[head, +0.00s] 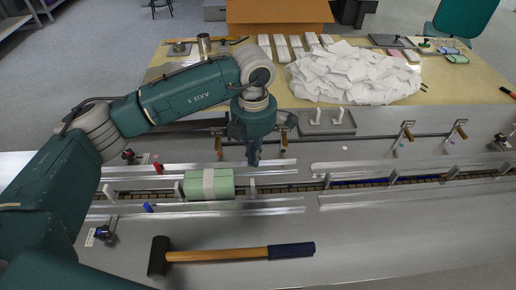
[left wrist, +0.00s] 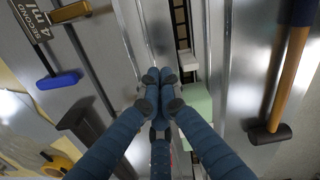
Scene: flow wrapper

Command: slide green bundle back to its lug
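The green bundle (head: 196,188) with a pale band around it lies in the conveyor channel in the head view. It is partly hidden behind my fingers in the left wrist view (left wrist: 198,104). A pale upright lug (head: 252,188) stands right of the bundle with a small gap between them. My left gripper (head: 254,162) points down at the far side of the channel, right of the bundle and near the right lug. Its fingertips (left wrist: 160,76) meet with nothing visible between them. My right gripper is not in view.
A black-headed mallet (head: 225,254) lies on the near deck. Metal guide rails (head: 400,163) flank the channel. Clamp handles (head: 403,134) stand along the far side. A pile of white packets (head: 355,75) and a grey tray (head: 328,124) are behind. The near right deck is clear.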

